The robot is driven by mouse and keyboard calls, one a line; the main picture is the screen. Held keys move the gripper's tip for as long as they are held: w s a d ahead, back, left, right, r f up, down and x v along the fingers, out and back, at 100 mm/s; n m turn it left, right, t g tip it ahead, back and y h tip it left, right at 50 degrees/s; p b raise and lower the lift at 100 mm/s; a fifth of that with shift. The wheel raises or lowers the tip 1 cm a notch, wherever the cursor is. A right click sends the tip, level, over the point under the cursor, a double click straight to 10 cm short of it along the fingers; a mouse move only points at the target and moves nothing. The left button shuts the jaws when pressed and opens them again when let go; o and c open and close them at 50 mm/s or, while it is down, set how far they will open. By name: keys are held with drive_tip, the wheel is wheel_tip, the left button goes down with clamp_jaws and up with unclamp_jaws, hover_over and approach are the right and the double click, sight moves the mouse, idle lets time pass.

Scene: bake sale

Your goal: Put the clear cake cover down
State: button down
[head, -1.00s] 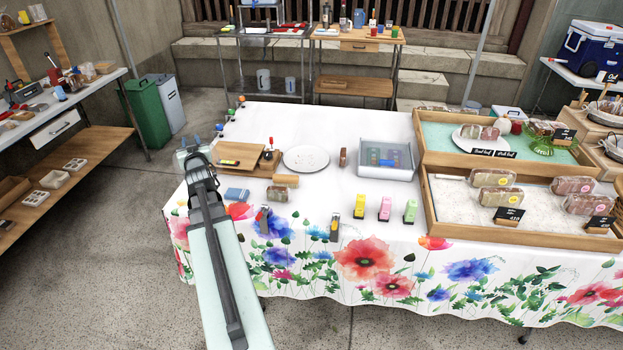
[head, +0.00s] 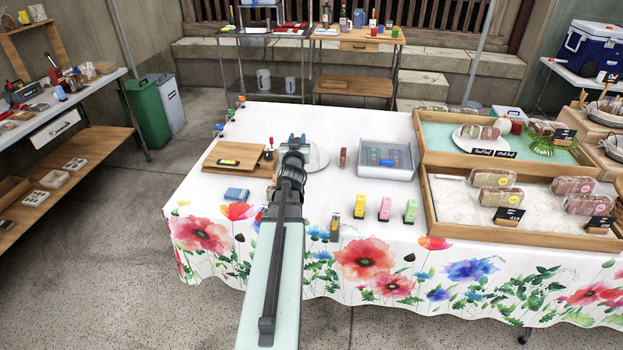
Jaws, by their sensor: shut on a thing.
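My gripper (head: 297,143) is over the left part of the round white plate (head: 320,158) on the flowered tablecloth. Its jaws are shut on the clear cake cover, which is see-through and hard to make out against the plate. My gripper and arm hide the left part of the plate. I cannot tell whether the cover's rim touches the plate or hangs above it.
A wooden board (head: 220,152) lies left of the plate. Yellow (head: 360,206), pink (head: 385,208) and green (head: 410,211) items stand near the front edge.

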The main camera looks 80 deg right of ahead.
sight(309, 140)
drive_tip(key=shift+s+d+m+g, duration=0.15)
drive_tip(key=shift+s+m+g, duration=0.2)
drive_tip(key=shift+s, duration=0.45)
drive_tip(key=shift+s+m+g, duration=0.55)
drive_tip(key=shift+s+g, duration=0.5)
drive_tip(key=shift+s, duration=0.1)
drive_tip(key=s+m+g+y, duration=0.1)
drive_tip(key=s+m+g, duration=0.2)
drive_tip(key=s+g, duration=0.2)
wheel_tip(309, 140, down, 10)
drive_tip(key=shift+s+a+f, duration=0.15)
drive_tip(key=shift+s+a, duration=0.1)
drive_tip(key=shift+a, duration=0.2)
drive_tip(key=shift+f, duration=0.1)
drive_tip(key=c, duration=0.9)
unclamp_jaws()
drive_tip(key=shift+o, duration=0.2)
